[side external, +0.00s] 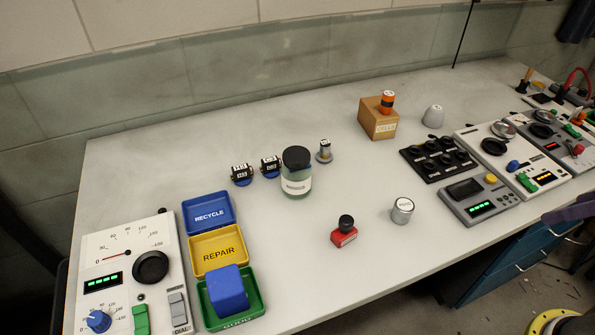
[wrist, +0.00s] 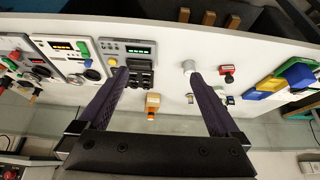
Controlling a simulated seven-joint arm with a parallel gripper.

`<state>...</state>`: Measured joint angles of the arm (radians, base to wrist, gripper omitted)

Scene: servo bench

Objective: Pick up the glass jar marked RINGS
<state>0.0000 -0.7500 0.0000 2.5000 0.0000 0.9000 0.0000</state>
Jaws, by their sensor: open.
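A glass jar (side external: 297,182) with a dark lid, greenish glass and a white label stands upright near the middle of the bench in the side view. Its label is too small to read. In the wrist view I cannot make the jar out for sure; my right-hand finger covers part of that area. My gripper (wrist: 157,74) shows in the wrist view as two purple fingers spread wide, with nothing between the tips. It is apart from the jar. In the side view only a purple piece shows at the right edge.
Two small dark devices (side external: 255,172) stand just left of the jar, and a small metallic piece (side external: 325,152) to its right. A red stamp (side external: 344,235), a silver cylinder (side external: 402,211) and a cardboard box (side external: 378,122) stand further right. Coloured trays (side external: 209,212) lie left. Instrument panels (side external: 479,200) fill the right.

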